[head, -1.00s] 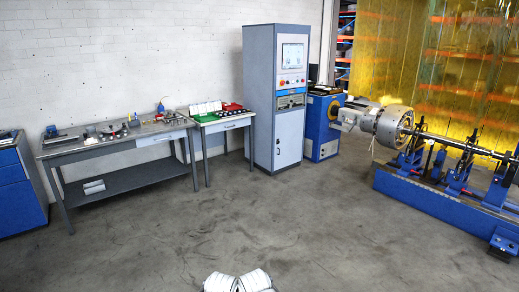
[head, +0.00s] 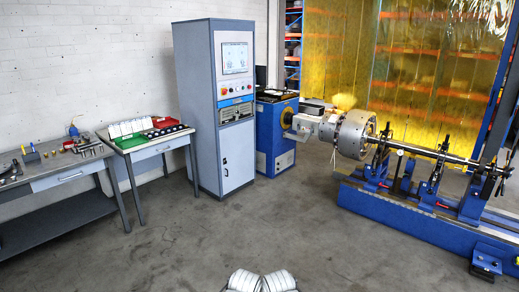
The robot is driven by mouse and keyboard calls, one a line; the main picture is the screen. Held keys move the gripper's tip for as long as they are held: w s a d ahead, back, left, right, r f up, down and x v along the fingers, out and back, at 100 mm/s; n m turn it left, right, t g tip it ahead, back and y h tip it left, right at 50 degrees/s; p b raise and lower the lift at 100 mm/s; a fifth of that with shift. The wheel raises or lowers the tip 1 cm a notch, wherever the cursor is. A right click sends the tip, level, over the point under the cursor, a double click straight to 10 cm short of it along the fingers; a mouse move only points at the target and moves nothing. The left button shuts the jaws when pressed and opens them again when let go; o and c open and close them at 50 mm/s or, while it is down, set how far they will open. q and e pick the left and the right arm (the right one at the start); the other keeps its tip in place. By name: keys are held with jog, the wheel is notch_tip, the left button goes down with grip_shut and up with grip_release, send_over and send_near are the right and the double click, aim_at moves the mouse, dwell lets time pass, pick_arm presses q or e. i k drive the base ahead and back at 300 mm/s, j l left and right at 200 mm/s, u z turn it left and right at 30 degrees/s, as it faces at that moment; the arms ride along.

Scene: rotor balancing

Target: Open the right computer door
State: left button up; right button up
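The computer cabinet (head: 213,105) is a tall grey-blue cabinet standing against the white wall, left of the middle in the head view. Its front carries a screen (head: 235,57), a row of buttons and a dark panel. Below these is a plain light door (head: 237,157) with a small dark handle near its left edge. The door looks closed. White rounded parts at the bottom middle edge look like my own arm links. Neither of my grippers shows in the head view.
Two work tables with tools, a long one (head: 60,212) and a small one (head: 160,149), stand left of the cabinet. A blue machine unit (head: 277,139) and the blue rotor bench (head: 403,208) stand to the right. The grey floor (head: 200,245) in front is clear.

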aim_at(244, 109)
jog(key=i, duration=3.1)
jog(key=i+u, duration=0.15)
jog(key=i, duration=0.5)
jog(key=i+l, duration=0.2)
jog(key=i, duration=0.5)
jog(key=i+l+u, duration=0.1)
jog(key=i+u, duration=0.2)
jog(key=i, duration=0.15)
jog(key=i+l+u, duration=0.25)
jog(key=i, duration=0.15)
jog(key=i+l+u, duration=0.3)
jog(key=i, duration=0.15)
